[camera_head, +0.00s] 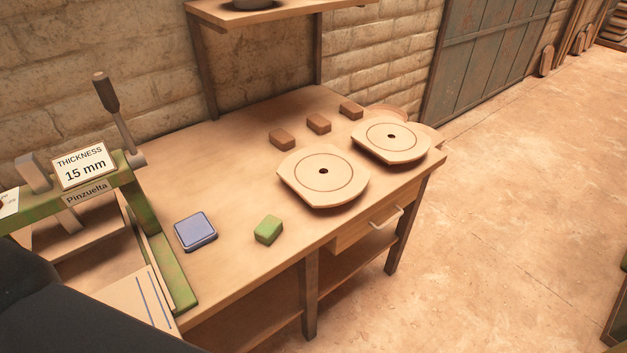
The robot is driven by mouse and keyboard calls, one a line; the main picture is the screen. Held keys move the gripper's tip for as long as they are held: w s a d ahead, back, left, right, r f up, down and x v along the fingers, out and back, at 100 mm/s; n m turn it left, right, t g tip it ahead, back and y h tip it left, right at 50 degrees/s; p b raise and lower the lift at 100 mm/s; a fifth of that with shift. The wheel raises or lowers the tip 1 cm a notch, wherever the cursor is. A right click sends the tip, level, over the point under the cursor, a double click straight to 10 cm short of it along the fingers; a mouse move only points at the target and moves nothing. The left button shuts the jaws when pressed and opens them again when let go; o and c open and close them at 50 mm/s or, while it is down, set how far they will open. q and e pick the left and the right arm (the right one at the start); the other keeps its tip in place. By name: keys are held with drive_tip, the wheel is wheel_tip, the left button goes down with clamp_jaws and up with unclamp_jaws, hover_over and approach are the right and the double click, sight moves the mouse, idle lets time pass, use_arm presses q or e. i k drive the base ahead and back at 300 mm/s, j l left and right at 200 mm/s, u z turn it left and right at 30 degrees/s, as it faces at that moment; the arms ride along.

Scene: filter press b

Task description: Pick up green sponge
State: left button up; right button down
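The green sponge (268,230) is a small block lying on the wooden workbench (230,165), near its front edge. It sits just right of a blue square pad (195,231), with a gap between them. Nothing covers the sponge. Neither gripper shows in the head view. A dark shape at the lower left corner hides part of the bench there.
A green-framed press (150,220) with a long lever and a "15 mm" sign (83,165) stands at the left. A shelf (270,14) hangs above the back.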

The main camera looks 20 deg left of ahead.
sight(270, 226)
drive_tip(key=i+l, duration=0.4)
drive_tip(key=i, duration=0.2)
drive_tip(key=i+l, duration=0.45)
drive_tip(key=i, duration=0.2)
drive_tip(key=i+l+u, duration=0.1)
drive_tip(key=u, duration=1.85)
